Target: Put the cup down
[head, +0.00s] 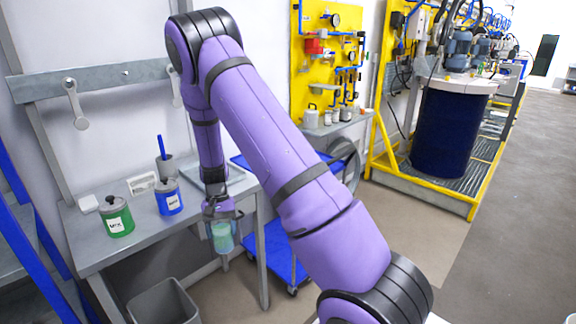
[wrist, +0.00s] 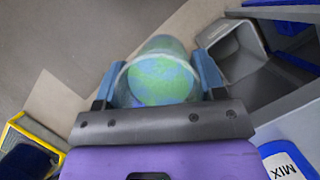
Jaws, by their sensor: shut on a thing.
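The cup (head: 222,238) is clear with a blue-green content. My gripper (head: 222,214) is shut on it and holds it in the air by the front edge of the grey table (head: 130,240), to the right of the canisters. In the wrist view the cup (wrist: 160,80) sits between the two blue fingers of my gripper (wrist: 158,88), and its round opening with green and blue inside faces the camera. The far side of the cup is hidden in the wrist view.
A green canister (head: 117,216) and a blue canister (head: 168,197) stand on the table, with a grey holder (head: 166,166) behind. A grey bin (head: 162,303) stands below. A blue cart (head: 272,255) is right of the table. A dark blue drum (head: 445,130) stands further right.

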